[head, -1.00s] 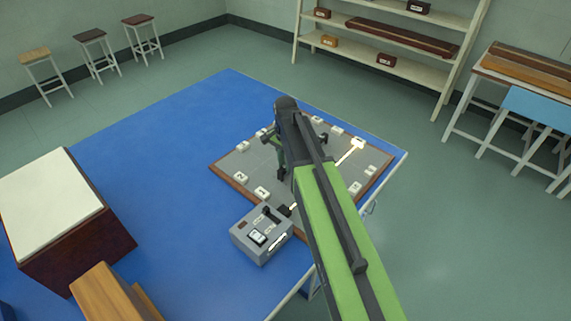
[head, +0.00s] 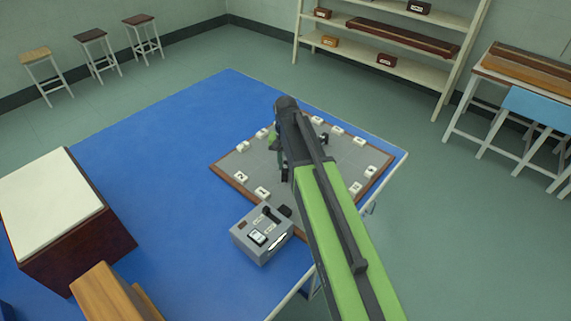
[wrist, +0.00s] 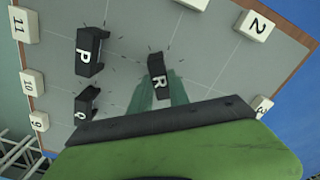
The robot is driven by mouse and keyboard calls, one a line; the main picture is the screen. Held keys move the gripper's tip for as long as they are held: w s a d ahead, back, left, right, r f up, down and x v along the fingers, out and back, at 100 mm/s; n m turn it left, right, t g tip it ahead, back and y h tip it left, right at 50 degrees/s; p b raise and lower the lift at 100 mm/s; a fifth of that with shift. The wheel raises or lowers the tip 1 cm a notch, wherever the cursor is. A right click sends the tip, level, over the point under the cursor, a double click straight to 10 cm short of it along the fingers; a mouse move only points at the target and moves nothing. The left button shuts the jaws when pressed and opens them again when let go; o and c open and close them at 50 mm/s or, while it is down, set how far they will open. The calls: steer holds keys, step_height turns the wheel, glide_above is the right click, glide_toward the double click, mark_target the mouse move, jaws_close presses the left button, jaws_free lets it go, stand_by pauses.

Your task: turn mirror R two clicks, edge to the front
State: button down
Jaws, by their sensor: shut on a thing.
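Mirror R (wrist: 157,72) is a small black block with a white letter R, on the grey board (wrist: 210,60). In the wrist view my gripper (wrist: 161,92) is shut on it, with one green finger at each side. Mirror P (wrist: 89,50) and mirror Q (wrist: 86,106) stand to the left, apart from my gripper. In the head view my gripper (head: 280,165) is low over the board (head: 228,166), and my arm hides mirror R and much of the board's middle.
A dark box with a pale top (head: 50,205) is at left. The blue tabletop (head: 150,150) is clear between.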

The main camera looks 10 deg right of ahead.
mark_target(286, 167)
steer(key=n, duration=0.5)
steer(key=shift+n, duration=0.3)
steer(key=n, duration=0.5)
steer(key=shift+n, duration=0.3)
steer(key=c, duration=1.2)
jaws_free()
steer(key=shift+c, duration=0.2)
steer(key=shift+r, duration=0.1)
step_height(286, 167, up, 17)
steer(key=p, duration=1.7)
